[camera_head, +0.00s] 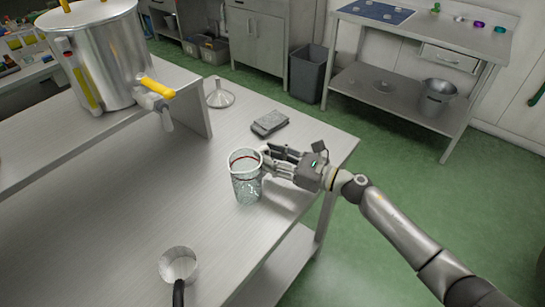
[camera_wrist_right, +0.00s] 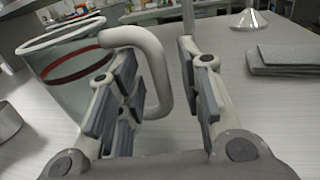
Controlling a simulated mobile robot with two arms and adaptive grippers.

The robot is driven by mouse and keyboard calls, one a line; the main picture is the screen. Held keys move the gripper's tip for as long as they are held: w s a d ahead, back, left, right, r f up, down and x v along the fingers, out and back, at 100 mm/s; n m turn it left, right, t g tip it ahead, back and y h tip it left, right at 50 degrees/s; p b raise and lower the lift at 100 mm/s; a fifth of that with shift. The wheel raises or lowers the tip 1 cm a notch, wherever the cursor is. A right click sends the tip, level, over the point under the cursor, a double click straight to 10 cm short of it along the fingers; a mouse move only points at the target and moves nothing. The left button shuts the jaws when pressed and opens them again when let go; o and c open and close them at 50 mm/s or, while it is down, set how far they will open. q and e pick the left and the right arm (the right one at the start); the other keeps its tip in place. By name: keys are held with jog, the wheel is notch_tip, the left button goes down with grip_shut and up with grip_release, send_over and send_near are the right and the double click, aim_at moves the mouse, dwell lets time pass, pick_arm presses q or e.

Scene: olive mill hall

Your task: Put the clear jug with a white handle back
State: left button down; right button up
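The clear jug (camera_head: 246,185) stands upright on the metal table, with a dark red line below its rim. Its body also shows at the left of the right wrist view (camera_wrist_right: 68,75). Its white handle (camera_wrist_right: 158,62) lies between the two fingers of my right gripper (camera_head: 275,163). The fingers are open, with a visible gap between the handle and the right finger. I cannot tell whether the left finger touches the handle. In the head view the gripper covers much of the handle. My left gripper is not in view.
A steel tank (camera_head: 105,60) with a yellow-handled tap stands on a raised shelf (camera_head: 180,85). A funnel (camera_head: 220,95) and a folded grey cloth (camera_head: 269,123) lie behind the jug. A dark-handled metal pan (camera_head: 178,264) is at the front. The table (camera_head: 110,215) is clear left of the jug.

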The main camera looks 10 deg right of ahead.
jog(key=shift+d+r, duration=0.15)
jog(key=b+v, duration=0.3)
jog(key=v, duration=0.8)
jog(key=shift+s+d, duration=0.3)
